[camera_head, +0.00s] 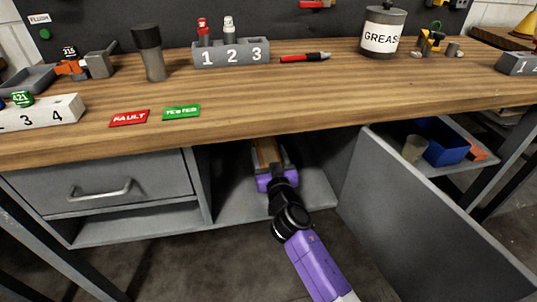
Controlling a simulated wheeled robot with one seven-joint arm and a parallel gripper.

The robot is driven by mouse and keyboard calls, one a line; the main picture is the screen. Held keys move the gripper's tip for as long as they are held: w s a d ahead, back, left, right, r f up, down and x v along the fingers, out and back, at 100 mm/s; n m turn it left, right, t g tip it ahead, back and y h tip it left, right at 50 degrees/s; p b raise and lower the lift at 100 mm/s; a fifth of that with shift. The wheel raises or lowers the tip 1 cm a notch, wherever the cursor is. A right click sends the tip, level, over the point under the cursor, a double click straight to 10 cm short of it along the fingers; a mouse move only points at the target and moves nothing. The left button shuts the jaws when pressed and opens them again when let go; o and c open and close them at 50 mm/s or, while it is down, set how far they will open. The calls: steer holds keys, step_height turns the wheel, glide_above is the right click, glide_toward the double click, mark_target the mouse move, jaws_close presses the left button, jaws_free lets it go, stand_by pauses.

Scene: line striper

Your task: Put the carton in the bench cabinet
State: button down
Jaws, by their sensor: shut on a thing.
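My gripper (270,162) reaches into the open cabinet under the bench, with its purple body and black wrist towards me. Its grey fingers are shut on a brown carton (268,151). The carton is inside the opening, above the grey cabinet floor (232,202). Its far end is partly hidden by the bench edge, and I cannot tell whether it touches the floor. The grey cabinet door (425,215) stands wide open to the right of my arm.
A grey drawer with a handle (100,190) is left of the opening. The wooden benchtop (300,105) overhangs the opening. A grease can (382,32) and numbered holders stand on it.

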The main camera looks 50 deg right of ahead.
steer(key=shift+c, duration=1.6)
jaws_free()
steer(key=shift+s+r+p, duration=0.1)
steer(key=shift+r+p, duration=0.05)
steer(key=shift+p, duration=0.15)
steer(key=b+v, duration=0.2)
steer(key=v, duration=1)
